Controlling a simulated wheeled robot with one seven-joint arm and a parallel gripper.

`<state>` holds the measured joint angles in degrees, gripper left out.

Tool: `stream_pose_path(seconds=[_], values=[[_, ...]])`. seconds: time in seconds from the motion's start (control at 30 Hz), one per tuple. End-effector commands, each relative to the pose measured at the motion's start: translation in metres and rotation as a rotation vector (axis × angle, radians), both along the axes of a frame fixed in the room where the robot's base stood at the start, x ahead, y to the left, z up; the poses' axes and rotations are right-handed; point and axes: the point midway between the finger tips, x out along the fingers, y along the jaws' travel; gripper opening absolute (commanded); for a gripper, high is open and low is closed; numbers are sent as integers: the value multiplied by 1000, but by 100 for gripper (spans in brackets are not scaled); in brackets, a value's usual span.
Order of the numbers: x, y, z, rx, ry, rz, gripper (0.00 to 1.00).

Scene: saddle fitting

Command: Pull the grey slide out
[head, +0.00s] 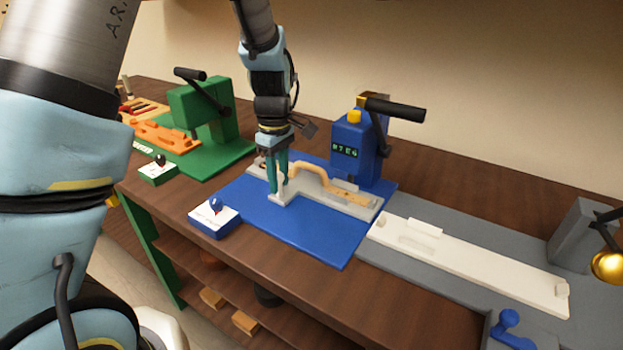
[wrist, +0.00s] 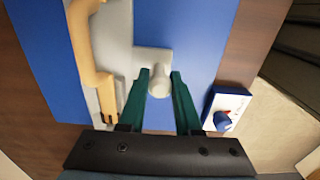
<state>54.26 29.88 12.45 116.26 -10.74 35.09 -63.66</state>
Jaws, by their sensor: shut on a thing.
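The grey slide (head: 312,188) lies on the blue base plate (head: 318,239) in front of the blue press (head: 352,145). It also shows in the wrist view (wrist: 117,38), with a side tab that ends in a rounded grey knob (wrist: 160,84). My gripper (head: 278,190) points down at the slide's near side. A tan curved part (head: 318,172) lies on the slide. The far end of the slide is partly hidden by the fingers in the head view.
A green press (head: 199,107) and green button box (head: 158,172) are at left. A long white slide (head: 470,262) on a grey base lies right. The blue plate's front is clear.

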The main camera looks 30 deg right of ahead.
Motion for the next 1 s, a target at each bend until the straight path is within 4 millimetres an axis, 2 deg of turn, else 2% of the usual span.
stream_pose_path(seconds=[0.33,1.0], values=[[-1,1,0,-2,-2,0,5],[-15,28,0,-2,-1,1,5]])
